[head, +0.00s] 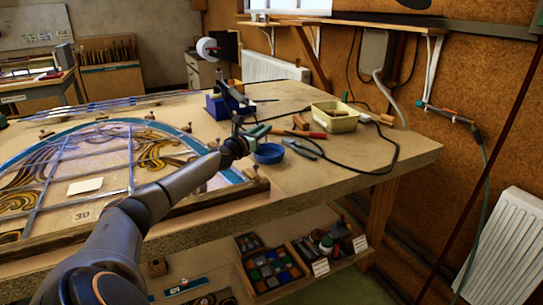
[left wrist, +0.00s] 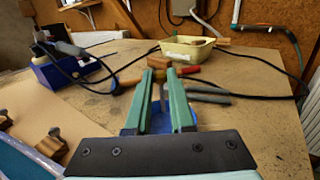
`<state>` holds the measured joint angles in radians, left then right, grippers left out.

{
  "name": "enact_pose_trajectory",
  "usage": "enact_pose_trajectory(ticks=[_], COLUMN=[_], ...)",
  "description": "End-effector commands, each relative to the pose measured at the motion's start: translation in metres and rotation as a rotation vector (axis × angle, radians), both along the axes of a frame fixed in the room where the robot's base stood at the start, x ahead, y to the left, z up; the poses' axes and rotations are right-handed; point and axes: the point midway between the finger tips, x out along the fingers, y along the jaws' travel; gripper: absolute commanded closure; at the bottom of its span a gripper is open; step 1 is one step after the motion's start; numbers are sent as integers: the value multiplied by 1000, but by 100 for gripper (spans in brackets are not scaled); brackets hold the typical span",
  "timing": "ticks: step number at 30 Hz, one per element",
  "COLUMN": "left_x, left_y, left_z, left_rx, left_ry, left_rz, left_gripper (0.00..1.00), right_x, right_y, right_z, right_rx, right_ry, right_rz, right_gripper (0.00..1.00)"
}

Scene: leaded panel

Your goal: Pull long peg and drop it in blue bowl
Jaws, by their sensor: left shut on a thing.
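My left gripper (head: 262,131) reaches over the bench from the left, with its green fingers just above and behind the blue bowl (head: 269,154). In the left wrist view the gripper (left wrist: 164,77) is shut on a narrow thing between its fingers, taken as the long peg (left wrist: 163,98); the fingers hide most of it. The blue bowl (left wrist: 184,112) shows below and between the fingers, partly covered by them. Several wooden pegs (left wrist: 54,142) stand along the edge of the leaded panel (head: 100,160). My right gripper is out of view.
A cream tub (head: 335,120) stands behind the bowl, with red-handled pliers (head: 300,134) and grey-handled pliers (head: 302,151) nearer. A blue soldering stand (head: 226,106) is behind the gripper. A black cable curves along the right; the bench's right front corner is clear.

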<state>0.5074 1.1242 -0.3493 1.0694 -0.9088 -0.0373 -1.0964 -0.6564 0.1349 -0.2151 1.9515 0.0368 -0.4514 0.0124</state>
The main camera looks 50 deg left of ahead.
Motion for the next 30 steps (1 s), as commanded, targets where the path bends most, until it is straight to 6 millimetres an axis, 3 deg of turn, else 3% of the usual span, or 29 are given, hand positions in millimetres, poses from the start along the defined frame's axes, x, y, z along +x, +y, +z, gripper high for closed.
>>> enact_pose_trajectory(ticks=[15,30], left_x=[17,18], left_y=[5,5], left_z=[0,0], left_rx=[-1,0], left_ry=[-1,0], left_rz=[0,0], left_gripper=[100,100], right_x=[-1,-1], right_y=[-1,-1], right_z=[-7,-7], right_rx=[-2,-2], right_ry=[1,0], right_rz=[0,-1], right_gripper=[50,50])
